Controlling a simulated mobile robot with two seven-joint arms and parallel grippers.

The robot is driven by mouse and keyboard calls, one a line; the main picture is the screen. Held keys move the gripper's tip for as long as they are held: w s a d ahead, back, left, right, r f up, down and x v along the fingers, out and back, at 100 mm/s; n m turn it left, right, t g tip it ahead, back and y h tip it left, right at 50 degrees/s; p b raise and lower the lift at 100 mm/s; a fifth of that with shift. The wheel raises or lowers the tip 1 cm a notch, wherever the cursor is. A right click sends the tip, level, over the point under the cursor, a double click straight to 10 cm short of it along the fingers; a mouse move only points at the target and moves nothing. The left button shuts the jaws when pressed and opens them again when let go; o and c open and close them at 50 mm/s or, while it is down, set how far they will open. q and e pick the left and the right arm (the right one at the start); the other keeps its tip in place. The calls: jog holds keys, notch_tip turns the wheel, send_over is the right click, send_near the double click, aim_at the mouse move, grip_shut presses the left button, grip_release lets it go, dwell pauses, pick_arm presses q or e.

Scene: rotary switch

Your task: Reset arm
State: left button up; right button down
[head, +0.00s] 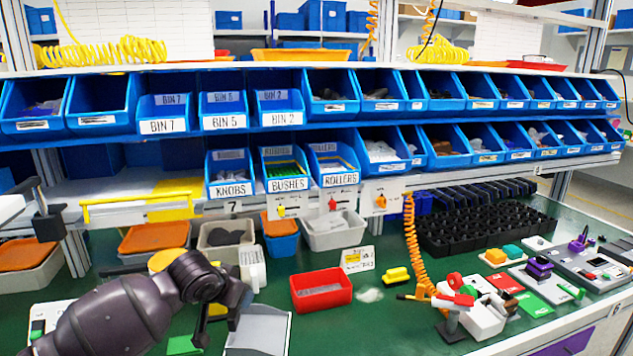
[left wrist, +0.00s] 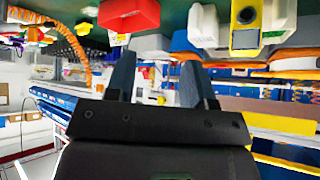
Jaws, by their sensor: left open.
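My left arm enters the head view from the bottom left, and its gripper (head: 220,316) hangs over the green bench near the front left. The left wrist view shows its two fingers spread apart with nothing between them (left wrist: 158,78). Three small rotary switches sit on white plates below the lower bin row: a yellow one (head: 281,210), a red one (head: 332,204) and an orange one (head: 381,200). The gripper is in front of them and apart from them, to the lower left. My right gripper is in neither view.
A red tray (head: 321,300) lies on the green bench right of the gripper; it also shows in the left wrist view (left wrist: 130,15). A coiled orange hose (head: 412,240) hangs at centre right. Black crates (head: 480,228) stand behind. Blue bins (head: 285,170) line the shelves.

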pick_arm(q)
jog(key=s+a+f+n+t+y, duration=0.1)
jog(key=s+a+f, duration=0.2)
jog(key=s+f, duration=0.4)
jog(key=s+a+f+n+t+y, duration=0.1)
jog(key=s+a+f, duration=0.2)
jog(key=s+f, duration=0.4)
jog(key=s+a+f+n+t+y, duration=0.1)
jog(key=s+a+f, duration=0.3)
jog(key=s, duration=1.6)
notch_tip(320, 180, down, 4)
jog(key=shift+r+n+t, duration=0.1)
jog(key=shift+n+t, duration=0.4)
